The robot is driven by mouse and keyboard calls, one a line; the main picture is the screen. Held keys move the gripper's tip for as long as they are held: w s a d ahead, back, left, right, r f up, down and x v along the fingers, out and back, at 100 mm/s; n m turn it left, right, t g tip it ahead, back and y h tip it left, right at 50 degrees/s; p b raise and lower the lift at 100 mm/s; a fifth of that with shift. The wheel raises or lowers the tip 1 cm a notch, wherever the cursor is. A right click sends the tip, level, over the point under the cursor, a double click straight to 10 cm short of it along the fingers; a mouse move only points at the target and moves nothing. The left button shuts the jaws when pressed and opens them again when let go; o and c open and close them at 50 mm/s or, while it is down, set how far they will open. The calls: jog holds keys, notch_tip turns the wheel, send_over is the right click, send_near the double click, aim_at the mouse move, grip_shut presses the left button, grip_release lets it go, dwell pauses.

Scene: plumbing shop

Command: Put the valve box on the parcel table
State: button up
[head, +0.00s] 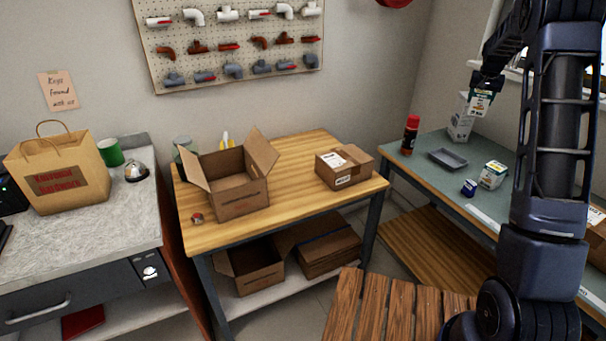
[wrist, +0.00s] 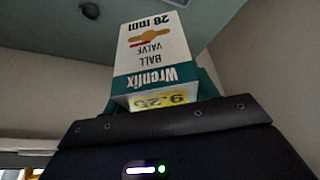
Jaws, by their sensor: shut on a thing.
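The valve box (head: 481,104) is a small white and green carton high at the right in the head view, above the grey-green counter. It fills the middle of the wrist view (wrist: 152,55), showing "Wrenfix ball valve 28 mm" upside down and a yellow 9.25 label. My gripper (head: 487,87) is shut on it and holds it in the air. The fingertips are largely hidden. The parcel table (head: 300,145) is the wooden-topped table in the middle, apart from the box and to its left.
An open carton (head: 232,195) and a closed parcel (head: 345,167) stand on the parcel table, with bare wood between them.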

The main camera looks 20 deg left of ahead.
jog(key=a+n+y, duration=0.1)
jog(key=a+n, duration=0.2)
jog(key=a, duration=1.6)
jog(key=n+g+y, duration=0.1)
jog(key=n+y, duration=0.2)
jog(key=n, duration=0.5)
send_over(299, 174)
notch_tip(299, 174, down, 30)
jog(key=shift+w+f, duration=0.1)
jog(key=shift+f, duration=0.05)
jog(key=shift+f, duration=0.1)
jog(key=o, duration=1.1)
jog(key=shift+c, duration=0.2)
jog(key=shift+o, duration=1.3)
